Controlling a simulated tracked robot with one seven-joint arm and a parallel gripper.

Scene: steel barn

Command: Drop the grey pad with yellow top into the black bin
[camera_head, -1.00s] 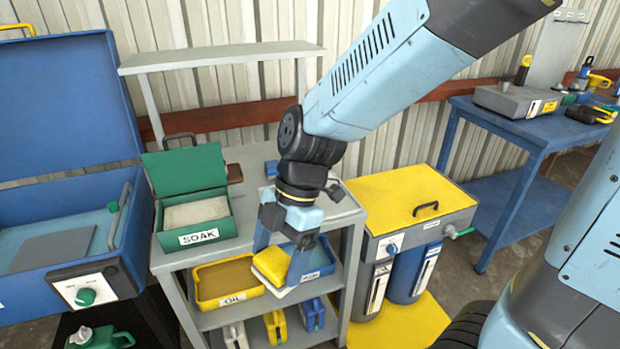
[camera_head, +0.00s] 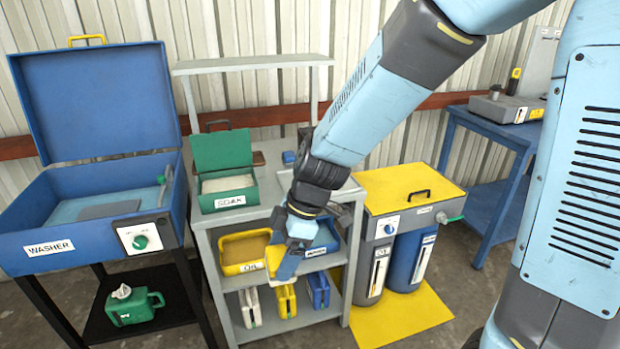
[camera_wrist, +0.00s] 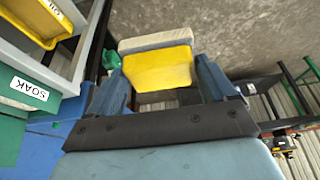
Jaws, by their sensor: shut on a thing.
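My gripper (camera_head: 288,265) is shut on the pad, in front of the grey shelf stand. In the wrist view the pad (camera_wrist: 158,68) shows a yellow face and a pale grey layer between the two blue fingers (camera_wrist: 160,80). The pad is held clear of the shelf trays. I cannot make out a black bin in either current view.
The grey shelf stand (camera_head: 262,221) holds a green SOAK box (camera_head: 228,199), a yellow OIL tray (camera_head: 243,268) and a blue tray (camera_head: 322,250). A blue washer (camera_head: 60,245) stands left, a yellow-topped unit (camera_head: 405,188) right. Several small containers sit on the lower shelf.

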